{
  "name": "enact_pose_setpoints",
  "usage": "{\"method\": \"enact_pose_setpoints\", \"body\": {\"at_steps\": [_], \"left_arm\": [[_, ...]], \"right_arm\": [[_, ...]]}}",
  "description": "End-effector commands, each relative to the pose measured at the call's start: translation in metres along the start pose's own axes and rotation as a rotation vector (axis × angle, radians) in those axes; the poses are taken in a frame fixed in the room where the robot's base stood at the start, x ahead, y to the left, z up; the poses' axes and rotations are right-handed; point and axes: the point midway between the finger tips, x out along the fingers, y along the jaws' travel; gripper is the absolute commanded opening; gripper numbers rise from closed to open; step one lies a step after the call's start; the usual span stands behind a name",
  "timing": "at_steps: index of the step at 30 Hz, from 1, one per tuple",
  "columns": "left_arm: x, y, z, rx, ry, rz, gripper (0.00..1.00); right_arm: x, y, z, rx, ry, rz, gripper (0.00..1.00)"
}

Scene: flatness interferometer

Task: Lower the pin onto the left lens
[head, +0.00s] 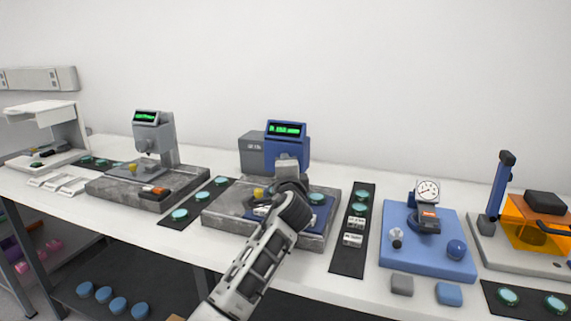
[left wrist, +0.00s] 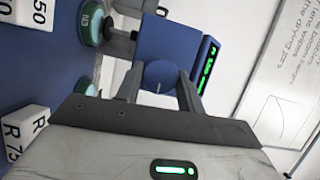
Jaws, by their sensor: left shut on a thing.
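My left gripper (left wrist: 165,80) comes in from the bottom in the head view, where its dark end (head: 290,200) is in front of the middle instrument. In the left wrist view its jaws are shut on a round dark-blue knob (left wrist: 159,76) at the instrument's blue body (left wrist: 166,42). A teal lens (left wrist: 90,24) lies on the blue plate (left wrist: 50,55) to the left; it also shows in the head view (head: 316,198). A small grey part (left wrist: 120,42) is close beside the lens. I cannot tell the pin clearly, nor whether it touches the lens. My right gripper is not in view.
White label blocks (left wrist: 22,130) stand on the blue plate. The instrument's display (head: 286,129) is lit green. Dark mats with teal discs lie left (head: 195,204) and right (head: 350,230). A blue dial-gauge stand (head: 420,265) is further right.

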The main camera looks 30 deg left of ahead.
Motion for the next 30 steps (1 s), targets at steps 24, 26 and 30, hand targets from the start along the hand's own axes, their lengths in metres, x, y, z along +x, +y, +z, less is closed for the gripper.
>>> {"method": "enact_pose_setpoints", "body": {"at_steps": [24, 26, 30], "left_arm": [[0.0000, -0.0006, 0.0000, -0.193, 0.000, 0.081, 0.15], [0.0000, -0.0006, 0.0000, -0.193, 0.000, 0.081, 0.15], [0.0000, -0.0007, -0.0001, -0.193, 0.001, 0.081, 0.49]], "right_arm": [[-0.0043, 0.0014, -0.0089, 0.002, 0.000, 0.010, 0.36], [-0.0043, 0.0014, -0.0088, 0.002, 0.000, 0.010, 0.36], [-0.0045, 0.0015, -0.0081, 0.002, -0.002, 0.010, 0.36]]}}
